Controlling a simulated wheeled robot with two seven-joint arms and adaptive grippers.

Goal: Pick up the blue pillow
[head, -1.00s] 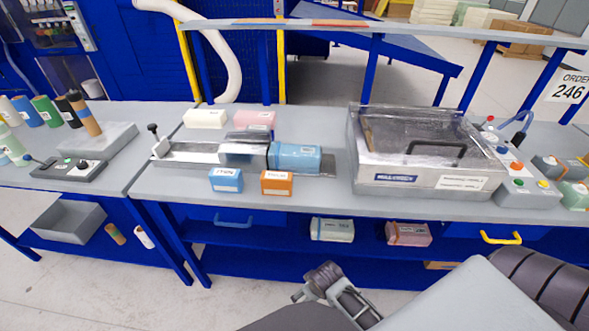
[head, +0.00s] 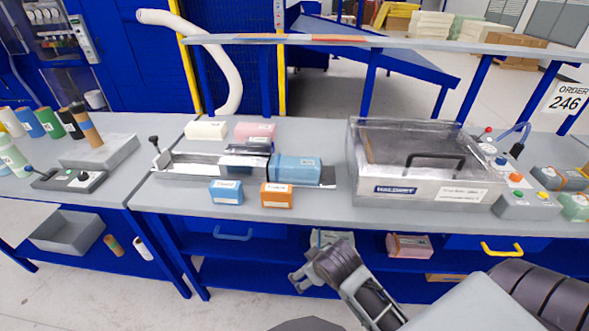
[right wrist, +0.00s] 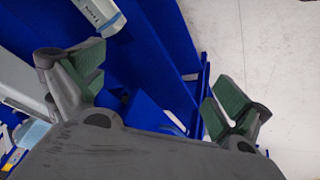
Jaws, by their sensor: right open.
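The blue pillow (head: 297,169) is a light blue block lying at the right end of a metal slide fixture (head: 200,167) on the grey workbench. My right gripper (head: 303,268) is in front of the bench, below the worktop edge and clear of the pillow. Its green-padded fingers (right wrist: 155,92) are spread with nothing between them in the right wrist view. A light blue patch shows at that view's left edge, but I cannot tell what it is. My left gripper is not in view.
Small blue (head: 226,191) and orange (head: 277,195) boxes sit in front of the fixture. Cream (head: 206,130) and pink (head: 256,132) blocks lie behind it. A clear-lidded machine (head: 425,165) stands to the right. A lower shelf holds a pink block (head: 409,245).

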